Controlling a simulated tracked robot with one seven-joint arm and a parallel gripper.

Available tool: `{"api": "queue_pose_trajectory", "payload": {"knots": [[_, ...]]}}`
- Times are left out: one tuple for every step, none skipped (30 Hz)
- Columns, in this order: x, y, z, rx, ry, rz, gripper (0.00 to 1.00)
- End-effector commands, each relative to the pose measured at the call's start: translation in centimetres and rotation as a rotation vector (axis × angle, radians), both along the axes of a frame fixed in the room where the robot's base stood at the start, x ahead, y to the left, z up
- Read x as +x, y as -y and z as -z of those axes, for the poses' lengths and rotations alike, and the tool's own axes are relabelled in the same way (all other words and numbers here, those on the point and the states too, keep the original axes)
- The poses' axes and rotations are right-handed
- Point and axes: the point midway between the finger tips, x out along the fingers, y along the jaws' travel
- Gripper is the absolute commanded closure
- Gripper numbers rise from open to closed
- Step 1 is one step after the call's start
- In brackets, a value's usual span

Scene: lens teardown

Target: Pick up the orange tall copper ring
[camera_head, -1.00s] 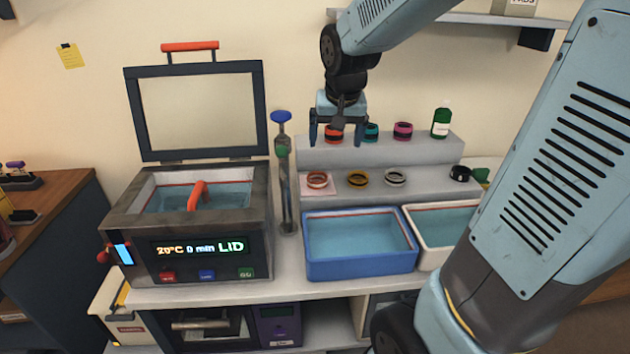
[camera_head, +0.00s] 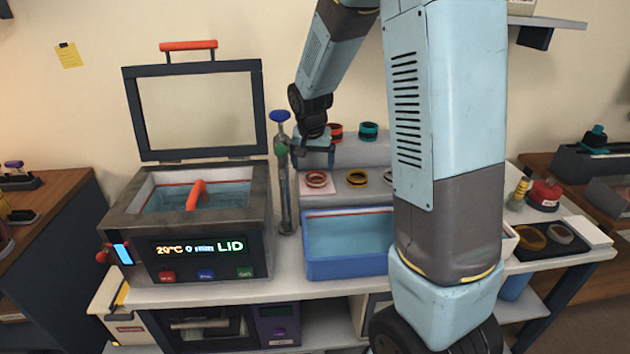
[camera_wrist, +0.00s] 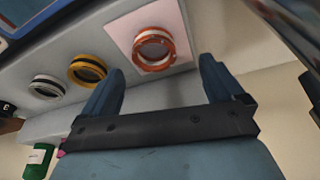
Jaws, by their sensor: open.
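An orange-and-copper ring (camera_head: 316,180) with a pale band lies flat on a pink card on the lower step. In the wrist view this ring (camera_wrist: 153,48) shows just beyond and between my fingertips, apart from them. A second orange ring with a black band (camera_head: 335,132) stands on the upper step. My gripper (camera_head: 314,155) is open and empty, above and behind the lower ring and left of the upper one; it also shows in the wrist view (camera_wrist: 162,72). I cannot tell from these views which ring is taller.
A yellow ring (camera_head: 357,178) and a teal ring (camera_head: 369,131) sit nearby. A blue-capped upright tool (camera_head: 281,150) stands close left of my gripper. A blue water tub (camera_head: 350,268) is in front, and an open-lidded bath (camera_head: 200,235) at left. My arm hides the step's right part.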

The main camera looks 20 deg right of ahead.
Motion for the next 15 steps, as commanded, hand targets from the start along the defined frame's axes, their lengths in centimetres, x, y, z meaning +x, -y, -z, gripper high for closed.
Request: {"api": "queue_pose_trajectory", "payload": {"knots": [[0.0,0.1,0.4,0.0,-0.002,0.0,0.06],[0.1,0.2,0.7,0.0,-0.002,0.0,0.06],[0.1,0.3,1.0,-0.001,-0.004,0.001,0.06],[0.2,0.4,1.4,-0.001,-0.004,0.001,0.06],[0.2,0.6,1.7,-0.001,-0.004,0.001,0.06],[0.3,0.8,2.3,-0.001,-0.005,0.002,0.06],[0.3,1.0,2.7,-0.001,-0.005,0.002,0.06],[0.4,1.1,3.2,-0.001,-0.005,0.002,0.06],[0.5,1.2,3.6,0.0,-0.004,0.001,0.06],[0.6,1.2,4.0,-0.001,-0.004,0.001,0.06],[0.7,1.2,4.3,-0.001,-0.003,0.001,0.06],[0.8,1.2,4.6,-0.001,-0.003,0.001,0.06],[0.9,1.3,4.8,-0.001,-0.003,0.001,0.06],[0.9,1.3,5.0,0.0,-0.002,0.0,0.06],[1.0,1.3,5.1,-0.001,-0.001,0.0,0.06]]}}
